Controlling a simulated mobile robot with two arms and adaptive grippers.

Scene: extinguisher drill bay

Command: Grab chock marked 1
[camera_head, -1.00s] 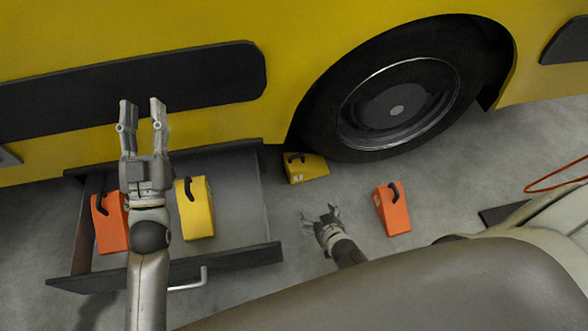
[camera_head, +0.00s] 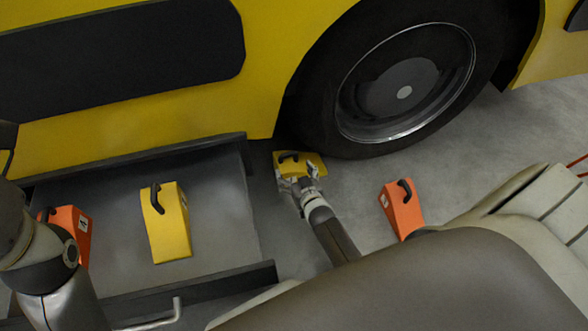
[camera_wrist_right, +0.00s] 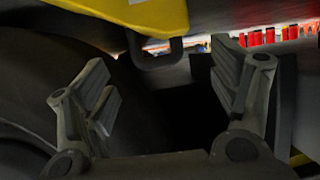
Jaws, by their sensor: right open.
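A yellow chock (camera_head: 314,160) with a black handle (camera_head: 288,156) sits on the floor against the wheel. My right gripper (camera_head: 298,179) is right in front of it, partly covering its near side. In the right wrist view, the right gripper's (camera_wrist_right: 168,88) fingers are spread and empty. The yellow chock (camera_wrist_right: 150,14) is at the top there, with its handle (camera_wrist_right: 158,56) beyond the gap between the fingers. Another yellow chock (camera_head: 167,224) and an orange chock (camera_head: 76,228) lie in the drawer. Another orange chock (camera_head: 402,211) stands on the floor. I cannot read their marks. My left gripper is out of view.
The open drawer (camera_head: 225,205) extends from the yellow vehicle (camera_head: 270,60), with a handle (camera_head: 155,322) at its front. The large wheel (camera_head: 400,95) stands directly behind the floor chock. Floor is clear between the right arm and the orange chock.

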